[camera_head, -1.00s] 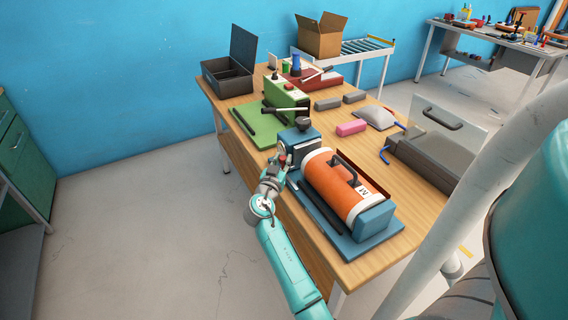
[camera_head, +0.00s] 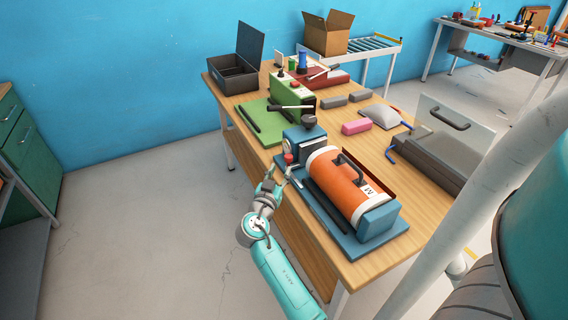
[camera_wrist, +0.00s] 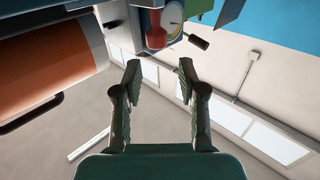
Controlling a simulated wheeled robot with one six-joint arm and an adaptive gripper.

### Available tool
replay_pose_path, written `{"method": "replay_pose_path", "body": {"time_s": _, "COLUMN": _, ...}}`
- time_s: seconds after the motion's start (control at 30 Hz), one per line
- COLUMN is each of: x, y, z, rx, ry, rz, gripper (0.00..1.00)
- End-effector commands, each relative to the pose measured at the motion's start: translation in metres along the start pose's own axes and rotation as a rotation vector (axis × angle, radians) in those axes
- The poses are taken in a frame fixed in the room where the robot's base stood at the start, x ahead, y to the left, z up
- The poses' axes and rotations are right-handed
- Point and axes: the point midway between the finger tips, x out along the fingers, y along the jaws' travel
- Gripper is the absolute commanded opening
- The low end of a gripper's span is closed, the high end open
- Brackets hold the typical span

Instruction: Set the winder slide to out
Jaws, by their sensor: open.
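A blue machine on the near side of the table carries an orange roll (camera_head: 340,178) with a dark handle and a white band. At its left end stands a blue block (camera_head: 304,136) with a black knob (camera_head: 309,121) on top. A red knob (camera_head: 288,158) sticks out of the block's near face; it also shows in the wrist view (camera_wrist: 155,36), beside a round gauge (camera_wrist: 174,14). I cannot tell which part is the winder slide. My gripper (camera_head: 281,175) is open and empty, just short of the red knob; its fingers (camera_wrist: 158,72) do not touch it.
A green machine (camera_head: 292,98) stands behind the blue one, with a dark open box (camera_head: 232,78) farther back. A pink block (camera_head: 356,127), grey blocks and a grey pad (camera_head: 381,116) lie to the right. Floor to the left is free.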

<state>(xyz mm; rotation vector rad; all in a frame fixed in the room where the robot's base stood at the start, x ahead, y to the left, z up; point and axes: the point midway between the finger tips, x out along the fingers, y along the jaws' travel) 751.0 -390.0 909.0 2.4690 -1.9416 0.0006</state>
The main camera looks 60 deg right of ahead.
Motion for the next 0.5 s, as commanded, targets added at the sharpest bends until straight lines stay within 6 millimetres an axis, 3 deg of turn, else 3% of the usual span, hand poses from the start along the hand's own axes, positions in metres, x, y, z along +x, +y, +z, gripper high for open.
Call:
{"method": "replay_pose_path", "body": {"time_s": 0.2, "x": -0.032, "y": -0.001, "z": 0.000, "rx": 0.001, "ry": -0.001, "rz": -0.002, "gripper": 0.41}}
{"method": "replay_pose_path", "body": {"time_s": 0.5, "x": -0.043, "y": 0.000, "z": 0.000, "rx": 0.002, "ry": -0.001, "rz": 0.000, "gripper": 0.41}}
